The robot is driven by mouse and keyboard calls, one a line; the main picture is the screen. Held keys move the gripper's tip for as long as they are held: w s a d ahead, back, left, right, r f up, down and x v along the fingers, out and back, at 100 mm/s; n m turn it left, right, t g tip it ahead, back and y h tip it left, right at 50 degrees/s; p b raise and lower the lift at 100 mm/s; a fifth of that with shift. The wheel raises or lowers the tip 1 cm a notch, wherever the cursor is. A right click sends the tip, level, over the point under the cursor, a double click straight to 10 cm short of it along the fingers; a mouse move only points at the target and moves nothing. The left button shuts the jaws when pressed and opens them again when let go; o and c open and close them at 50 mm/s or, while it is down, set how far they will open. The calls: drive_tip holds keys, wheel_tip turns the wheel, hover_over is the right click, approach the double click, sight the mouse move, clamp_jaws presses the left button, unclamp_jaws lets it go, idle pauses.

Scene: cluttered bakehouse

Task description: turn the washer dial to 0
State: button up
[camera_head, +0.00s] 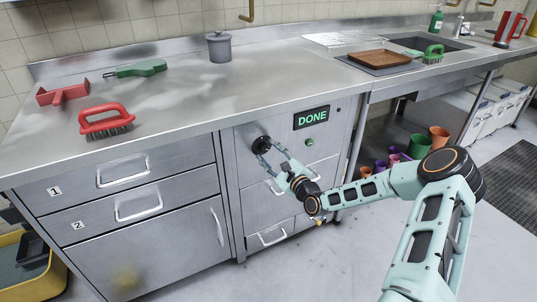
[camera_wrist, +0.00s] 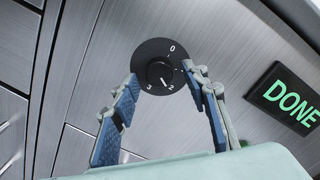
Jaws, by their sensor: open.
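The washer dial (camera_wrist: 158,70) is a round black knob on a black disc in the steel front panel. The disc carries white marks 0, 2 and 3; the right finger covers part of its edge. The knob's white line points down, close to the 2 and toward the 3 side. The dial also shows in the head view (camera_head: 259,141). My gripper (camera_wrist: 161,74) is open, its two blue-padded fingers on either side of the disc. I cannot tell whether they touch the knob. In the head view my gripper (camera_head: 268,149) reaches to the dial.
A DONE display (camera_head: 312,118) and a green button (camera_head: 310,142) are right of the dial. Drawers with handles lie left and below. The counter above holds a red brush (camera_head: 105,120), a grey pot (camera_head: 219,47) and a brown tray (camera_head: 373,58). Open floor lies in front.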

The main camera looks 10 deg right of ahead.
drive_tip(key=shift+w, duration=0.15)
drive_tip(key=shift+c, duration=0.6)
clamp_jaws()
